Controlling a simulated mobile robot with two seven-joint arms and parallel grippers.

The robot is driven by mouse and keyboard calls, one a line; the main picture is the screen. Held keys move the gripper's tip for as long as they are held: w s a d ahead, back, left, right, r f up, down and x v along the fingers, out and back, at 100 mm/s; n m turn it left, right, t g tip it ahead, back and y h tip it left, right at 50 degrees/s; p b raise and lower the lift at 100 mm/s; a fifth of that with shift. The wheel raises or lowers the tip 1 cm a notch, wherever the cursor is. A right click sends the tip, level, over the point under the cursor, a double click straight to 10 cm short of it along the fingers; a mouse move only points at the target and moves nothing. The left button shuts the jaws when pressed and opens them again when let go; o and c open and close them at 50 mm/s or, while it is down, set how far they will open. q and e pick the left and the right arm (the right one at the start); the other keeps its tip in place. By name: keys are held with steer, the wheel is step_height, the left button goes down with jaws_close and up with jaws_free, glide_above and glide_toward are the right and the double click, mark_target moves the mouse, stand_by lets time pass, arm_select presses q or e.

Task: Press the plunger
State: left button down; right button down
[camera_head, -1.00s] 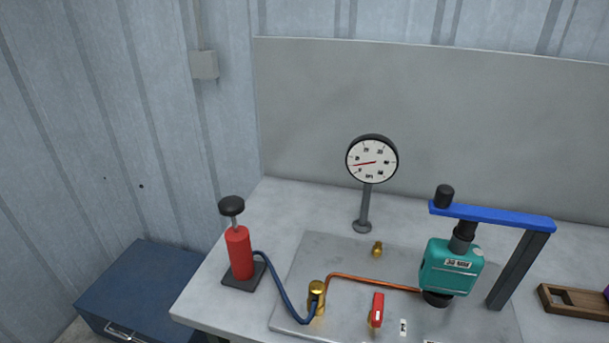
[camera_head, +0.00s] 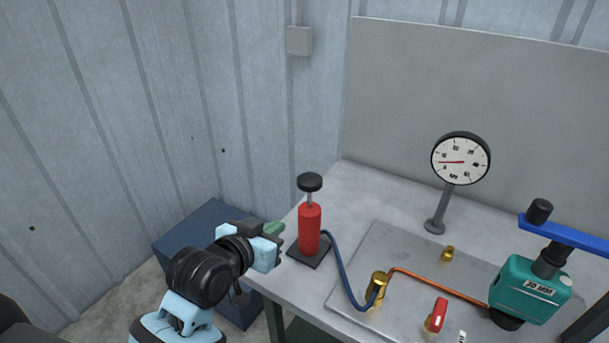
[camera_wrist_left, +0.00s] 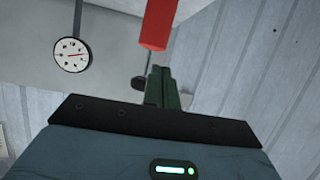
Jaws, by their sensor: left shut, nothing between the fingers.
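The hand pump has a red cylinder (camera_head: 309,229) on a dark square base, with a black plunger knob (camera_head: 310,181) raised on a short rod. It stands upright at the table's left end. My left gripper (camera_head: 278,232) is shut and empty, just left of the pump and lower than the knob; I cannot tell whether it touches the pump. In the left wrist view the shut green fingers (camera_wrist_left: 159,88) point toward the red cylinder (camera_wrist_left: 156,24). My right gripper is not in view.
A blue hose (camera_head: 344,275) runs from the pump to a brass fitting (camera_head: 377,287) on a metal plate. A round gauge (camera_head: 461,159) stands behind. A teal device (camera_head: 530,291) is at right. A blue cabinet (camera_head: 190,236) stands left of the table (camera_head: 361,184).

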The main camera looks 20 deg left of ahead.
arm_select(q)
step_height(320, 180, up, 14)
steer(key=d+m+t+h, duration=0.1)
steer(key=shift+f, duration=0.25)
steer(key=shift+w, duration=0.1)
glide_above(305, 184)
step_height(305, 184, down, 2)
steer(key=shift+f, duration=0.25)
step_height(305, 184, down, 2)
steer(key=shift+f, duration=1)
steer(key=shift+f, duration=0.1)
